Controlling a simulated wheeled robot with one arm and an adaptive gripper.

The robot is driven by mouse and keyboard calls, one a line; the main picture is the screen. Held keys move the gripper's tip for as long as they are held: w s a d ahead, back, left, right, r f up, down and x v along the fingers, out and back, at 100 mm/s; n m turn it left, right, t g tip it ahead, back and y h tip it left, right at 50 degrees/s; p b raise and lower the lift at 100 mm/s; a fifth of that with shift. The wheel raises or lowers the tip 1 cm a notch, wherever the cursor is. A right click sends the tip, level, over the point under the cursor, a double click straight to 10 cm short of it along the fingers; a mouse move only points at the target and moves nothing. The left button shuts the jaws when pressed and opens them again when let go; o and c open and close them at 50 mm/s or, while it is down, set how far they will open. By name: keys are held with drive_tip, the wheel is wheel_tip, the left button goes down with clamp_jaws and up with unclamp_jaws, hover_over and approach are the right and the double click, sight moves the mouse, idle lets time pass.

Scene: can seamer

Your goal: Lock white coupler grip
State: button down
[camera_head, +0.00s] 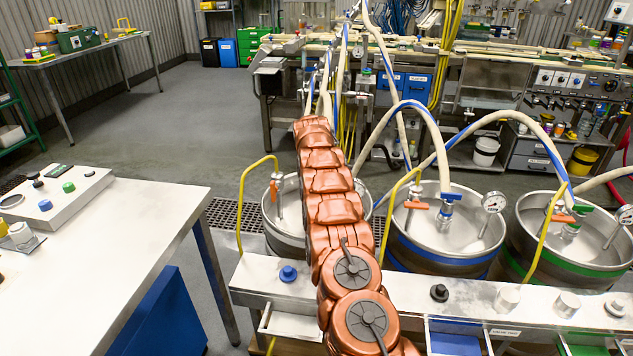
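Three steel kegs stand behind the metal counter: a left keg (289,232) partly covered by my arm, a middle keg (440,255) with a blue band and a right keg (580,265) with a green band. Couplers with orange handles sit on them: the left handle (274,186), the middle handle (416,205) and the right handle (563,218). The middle coupler (447,203) has a blue collar. The right coupler (571,228) has a green part. I cannot tell which grip is the white one. My copper-coloured arm runs up the middle. My gripper cannot be made out.
The counter (262,280) in front holds a blue knob (289,273), a black knob (439,292) and pale knobs. Yellow hoops (242,200) and hoses (500,118) stand around the kegs. A white table (110,250) with a control box is at left. Floor beyond is open.

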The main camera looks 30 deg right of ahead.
idle(0.3)
drive_tip(key=c, duration=1.2)
unclamp_jaws()
drive_tip(key=shift+r, duration=0.15)
drive_tip(key=v, duration=1.1)
drive_tip(key=shift+a+r, duration=0.1)
drive_tip(key=shift+r, duration=0.25)
drive_tip(key=shift+s+a+r, duration=0.1)
